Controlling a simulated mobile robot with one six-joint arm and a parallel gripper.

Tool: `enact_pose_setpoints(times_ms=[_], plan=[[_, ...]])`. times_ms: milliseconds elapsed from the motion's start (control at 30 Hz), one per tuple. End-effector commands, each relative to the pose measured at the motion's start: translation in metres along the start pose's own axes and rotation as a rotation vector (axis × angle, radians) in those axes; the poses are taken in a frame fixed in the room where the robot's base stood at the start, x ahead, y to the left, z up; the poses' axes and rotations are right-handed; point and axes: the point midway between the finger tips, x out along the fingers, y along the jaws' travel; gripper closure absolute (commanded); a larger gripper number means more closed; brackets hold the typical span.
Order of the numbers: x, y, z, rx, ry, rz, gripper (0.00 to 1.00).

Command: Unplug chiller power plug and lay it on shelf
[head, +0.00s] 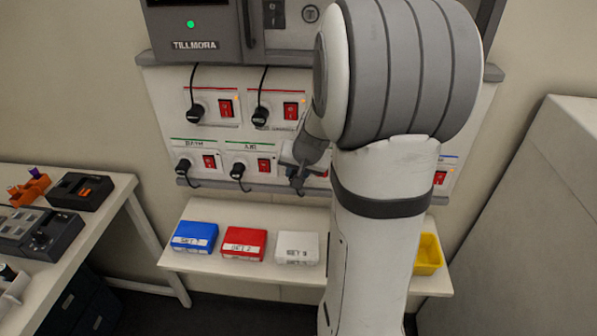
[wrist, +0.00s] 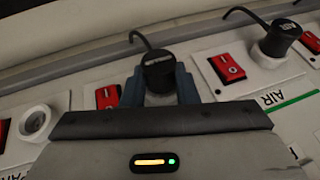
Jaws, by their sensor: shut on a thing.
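My gripper (wrist: 159,88) is shut on a black plug (wrist: 157,68) at the lower row of the wall panel. A cable runs from the plug towards the panel's edge. A pale ring shows just below the plug in the wrist view; I cannot tell whether the plug is fully seated. No chiller label is readable. In the head view my gripper (head: 298,165) is right of the AIR outlet, and my arm hides much of that spot. The white shelf (head: 180,258) is below the panel.
The AIR plug (wrist: 280,38) sits beside the held one; an empty socket (wrist: 34,122) is on the other side. Blue (head: 195,236), red (head: 243,243) and white (head: 297,247) boxes and a yellow bin (head: 428,254) occupy the shelf. My arm hides the stretch between white box and bin.

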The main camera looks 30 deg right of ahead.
Motion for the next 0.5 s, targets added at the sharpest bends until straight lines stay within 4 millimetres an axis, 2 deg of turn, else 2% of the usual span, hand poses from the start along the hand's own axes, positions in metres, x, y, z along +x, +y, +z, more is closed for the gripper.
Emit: enact_pose_setpoints(times_ms=[500], plan=[[-0.004,0.000,0.013,0.000,-0.003,0.000,0.97]])
